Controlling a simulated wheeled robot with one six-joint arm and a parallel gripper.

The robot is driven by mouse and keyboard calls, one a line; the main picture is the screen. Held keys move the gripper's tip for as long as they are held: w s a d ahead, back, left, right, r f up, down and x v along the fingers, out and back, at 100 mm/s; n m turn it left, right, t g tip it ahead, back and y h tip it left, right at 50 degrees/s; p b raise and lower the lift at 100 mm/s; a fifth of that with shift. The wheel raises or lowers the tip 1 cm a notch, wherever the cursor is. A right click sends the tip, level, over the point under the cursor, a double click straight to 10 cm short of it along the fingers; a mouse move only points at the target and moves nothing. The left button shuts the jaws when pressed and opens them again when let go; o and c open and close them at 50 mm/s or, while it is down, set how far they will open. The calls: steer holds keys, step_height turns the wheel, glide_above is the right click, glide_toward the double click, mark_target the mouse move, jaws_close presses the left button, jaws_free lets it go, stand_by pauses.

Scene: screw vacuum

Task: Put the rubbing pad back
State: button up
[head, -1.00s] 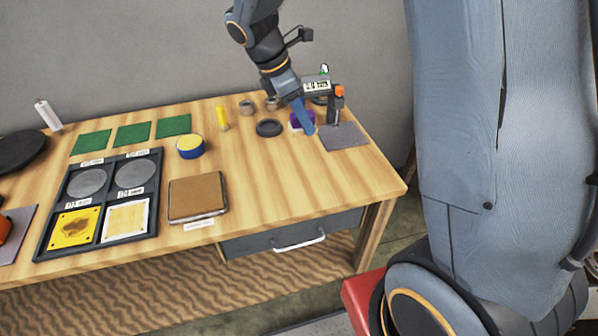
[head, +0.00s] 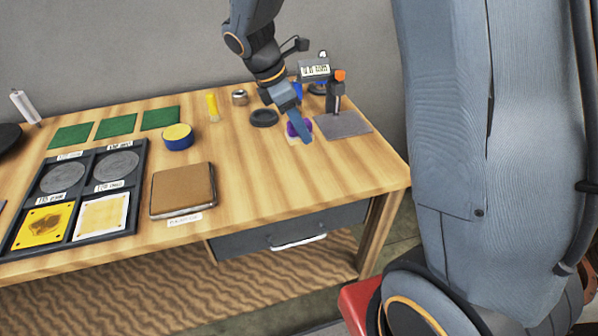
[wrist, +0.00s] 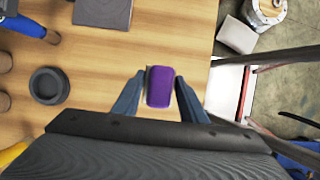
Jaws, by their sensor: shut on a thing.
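The rubbing pad is a purple block (wrist: 160,87) with a pale underside, seen in the wrist view between my two blue fingers. My gripper (wrist: 160,79) is shut on it, with one finger on each side. In the head view the purple pad (head: 293,130) shows partly behind my blue finger (head: 303,138), over the right part of the wooden table. I cannot tell how high above the table it is.
A black ring (head: 264,118) lies left of the pad. A grey mat (head: 343,124) with an orange-topped stand (head: 336,95) is to its right. A brown board (head: 183,190) and a dark tray (head: 140,172) are at left. The table's front right is clear.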

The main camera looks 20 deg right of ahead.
mark_target(287, 135)
step_height(287, 135, down, 10)
steer(key=shift+p, duration=0.5)
steer(key=shift+f, duration=0.15)
steer(key=o, duration=1.4)
steer(key=b+v, duration=0.1)
steer(key=v, duration=1.1)
steer(key=shift+d, duration=0.1)
steer(key=shift+s+d+f+m+y, duration=0.55)
steer(key=shift+s+d+m+y, duration=0.2)
steer(key=shift+s+m, duration=2.2)
steer(key=shift+s+d+f+m+y, duration=0.55)
steer(key=shift+s+d+m+y, duration=0.25)
steer(key=shift+s+m, duration=2.15)
steer(key=shift+s+d+f+m+y, duration=0.55)
steer(key=shift+s+d+m+y, duration=0.2)
steer(key=shift+s+m, duration=2.2)
